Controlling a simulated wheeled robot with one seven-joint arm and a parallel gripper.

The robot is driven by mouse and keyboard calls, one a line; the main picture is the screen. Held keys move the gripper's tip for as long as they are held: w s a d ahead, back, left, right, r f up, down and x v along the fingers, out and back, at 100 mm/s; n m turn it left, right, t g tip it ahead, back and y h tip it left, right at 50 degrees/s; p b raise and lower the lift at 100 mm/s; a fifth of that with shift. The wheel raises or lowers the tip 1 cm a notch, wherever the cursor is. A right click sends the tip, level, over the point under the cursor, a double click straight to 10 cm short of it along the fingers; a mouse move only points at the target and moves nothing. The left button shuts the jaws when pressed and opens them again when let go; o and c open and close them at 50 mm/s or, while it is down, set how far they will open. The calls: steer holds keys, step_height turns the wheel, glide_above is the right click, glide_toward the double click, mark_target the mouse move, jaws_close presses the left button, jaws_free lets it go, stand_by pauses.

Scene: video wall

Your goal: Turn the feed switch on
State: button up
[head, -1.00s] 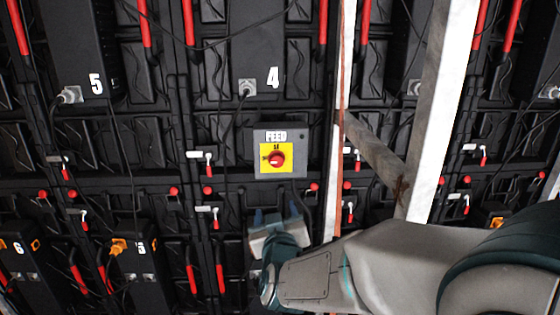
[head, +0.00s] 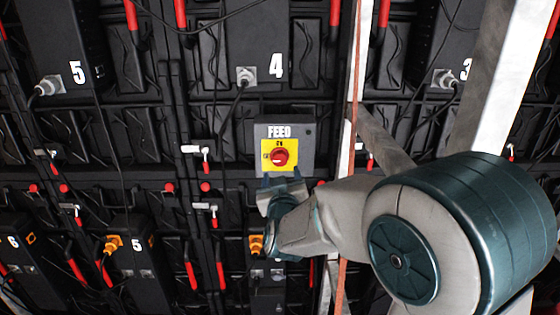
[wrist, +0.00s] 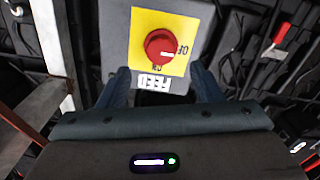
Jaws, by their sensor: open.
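The feed switch is a red rotary knob (head: 279,157) on a yellow plate (head: 290,146), set in a grey box (head: 304,165) labelled FEED. In the wrist view the knob (wrist: 161,47) appears upside down between and beyond my fingertips, with its white mark pointing sideways toward the lettering at the right. My gripper (head: 283,182) is just below the knob in the head view. In the wrist view my gripper (wrist: 163,72) is open, its two blue fingers apart and nothing between them. I cannot tell whether the fingers touch the box.
A light metal post (head: 352,100) and a diagonal brace (head: 385,138) stand right of the box; the post is also at the left of the wrist view (wrist: 48,45). Black panels with red handles and hanging cables (head: 232,115) surround the box.

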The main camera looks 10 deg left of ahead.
mark_target(280, 162)
steer(key=p+x, duration=0.1)
steer(key=x, duration=0.6)
steer(key=shift+s, duration=0.1)
steer(key=shift+c, duration=0.3)
steer(key=c, duration=0.9)
